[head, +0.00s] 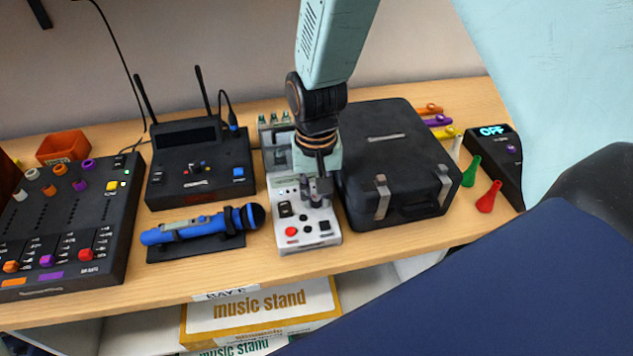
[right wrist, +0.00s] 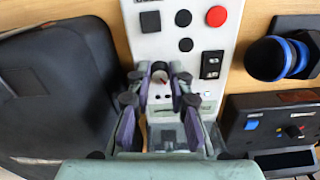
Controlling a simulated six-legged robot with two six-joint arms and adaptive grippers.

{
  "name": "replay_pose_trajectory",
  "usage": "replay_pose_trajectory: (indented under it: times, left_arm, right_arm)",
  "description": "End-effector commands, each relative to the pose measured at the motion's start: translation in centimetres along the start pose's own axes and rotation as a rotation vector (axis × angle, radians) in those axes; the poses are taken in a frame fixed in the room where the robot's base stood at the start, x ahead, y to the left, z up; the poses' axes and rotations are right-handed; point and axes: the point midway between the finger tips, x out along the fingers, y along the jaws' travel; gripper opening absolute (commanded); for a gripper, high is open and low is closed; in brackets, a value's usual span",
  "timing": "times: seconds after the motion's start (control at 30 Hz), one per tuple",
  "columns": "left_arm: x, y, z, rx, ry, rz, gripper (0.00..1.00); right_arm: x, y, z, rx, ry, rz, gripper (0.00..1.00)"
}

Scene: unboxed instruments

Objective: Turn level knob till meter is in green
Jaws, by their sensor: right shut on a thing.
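A white instrument (head: 308,238) stands on the wooden shelf, with a red button and several dark buttons and switches on its front panel. My right gripper (head: 318,190) reaches down onto it from above. In the right wrist view, the right gripper's fingers (right wrist: 159,80) are closed on a small knob (right wrist: 160,74) with a red mark. A greyish window, perhaps the meter, lies between the fingers on the instrument (right wrist: 170,28); its needle and green zone cannot be made out. In the head view my arm hides the knob. My left gripper is in neither view.
A black case (head: 390,150) stands close on the right of the instrument. A blue microphone (head: 205,228) on a stand and a black receiver (head: 200,170) with antennas are on the left. A mixer (head: 75,225) sits farther left.

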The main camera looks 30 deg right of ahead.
Motion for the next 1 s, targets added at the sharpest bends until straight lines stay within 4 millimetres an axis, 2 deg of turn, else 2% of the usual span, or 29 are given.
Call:
replay_pose_trajectory:
  times: [0.03, 0.1, 0.4, 0.63, 1.0]
  left_arm:
    - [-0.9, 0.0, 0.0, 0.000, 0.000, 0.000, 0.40]
    - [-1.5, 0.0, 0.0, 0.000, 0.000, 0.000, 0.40]
    - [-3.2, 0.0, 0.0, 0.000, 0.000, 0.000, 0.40]
    - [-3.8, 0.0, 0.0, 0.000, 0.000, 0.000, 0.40]
    - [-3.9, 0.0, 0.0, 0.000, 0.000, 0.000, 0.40]
  right_arm:
    - [-0.5, -0.1, -0.3, 0.038, 0.008, -0.003, 0.00]
    - [-0.5, -0.1, -0.3, 0.095, 0.009, -0.004, 0.00]
    - [-0.4, -0.2, -0.5, 0.284, 0.012, -0.007, 0.00]
    - [-0.3, -0.2, -0.5, 0.362, 0.014, -0.008, 0.00]
    - [-0.3, -0.2, -0.6, 0.387, 0.016, -0.009, 0.00]
